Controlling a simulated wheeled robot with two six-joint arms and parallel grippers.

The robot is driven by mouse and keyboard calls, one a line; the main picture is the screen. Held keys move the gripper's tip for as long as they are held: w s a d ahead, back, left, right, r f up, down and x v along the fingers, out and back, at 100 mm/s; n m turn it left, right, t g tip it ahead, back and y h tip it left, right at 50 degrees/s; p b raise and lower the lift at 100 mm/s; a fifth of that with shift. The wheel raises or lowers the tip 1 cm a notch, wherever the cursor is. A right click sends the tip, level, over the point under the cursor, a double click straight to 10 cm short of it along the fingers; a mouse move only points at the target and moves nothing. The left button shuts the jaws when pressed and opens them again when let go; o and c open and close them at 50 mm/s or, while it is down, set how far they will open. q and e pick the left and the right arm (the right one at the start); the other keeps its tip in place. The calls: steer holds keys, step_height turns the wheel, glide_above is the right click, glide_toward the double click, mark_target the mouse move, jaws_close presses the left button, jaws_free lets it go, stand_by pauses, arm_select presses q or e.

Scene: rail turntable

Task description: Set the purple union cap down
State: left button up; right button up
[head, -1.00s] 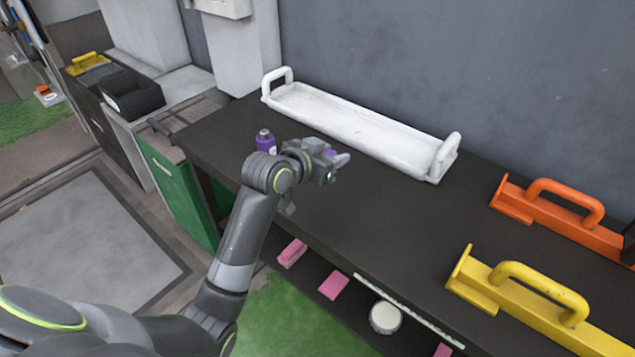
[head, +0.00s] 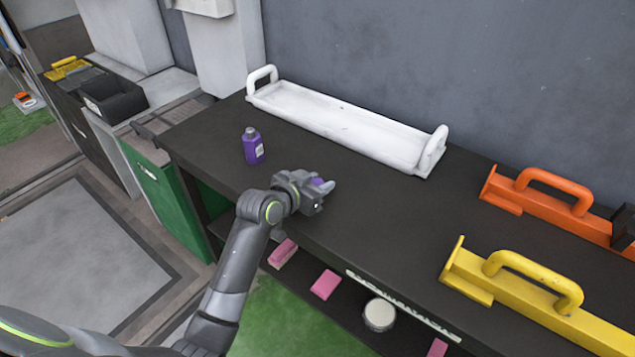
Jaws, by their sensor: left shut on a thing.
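My left gripper (head: 321,187) is shut on the purple union cap (head: 317,182), of which only a small purple part shows between the fingers. The gripper is low over the dark bench top (head: 390,220), near its front edge. I cannot tell whether the cap touches the bench. A purple bottle (head: 253,148) with a grey top stands upright on the bench, behind and to the left of the gripper. My right gripper is not in view.
A long white tray (head: 340,127) with end handles lies along the back of the bench. An orange handled block (head: 545,207) and a yellow one (head: 520,292) stand at the right. Pink blocks (head: 324,284) and a round white tin (head: 380,314) sit on the lower shelf. The bench middle is clear.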

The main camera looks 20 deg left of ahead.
mark_target(315, 183)
arm_select(q)
steer(key=o, duration=1.1)
steer(key=shift+f, duration=0.15)
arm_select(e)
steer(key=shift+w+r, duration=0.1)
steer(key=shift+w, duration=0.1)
arm_select(q)
steer(key=shift+s+a+r, duration=0.1)
steer(key=shift+s+r, duration=0.1)
steer(key=shift+r, duration=0.1)
steer(key=v, duration=0.4)
steer(key=shift+s+p, duration=0.1)
steer(key=shift+p, duration=0.3)
steer(key=v, duration=0.6)
steer(key=shift+s+a+r+p, duration=0.15)
steer(key=shift+s+r+p, duration=0.1)
steer(key=shift+p, duration=0.1)
steer(key=shift+s+a+r, duration=0.1)
steer(key=shift+s, duration=0.25)
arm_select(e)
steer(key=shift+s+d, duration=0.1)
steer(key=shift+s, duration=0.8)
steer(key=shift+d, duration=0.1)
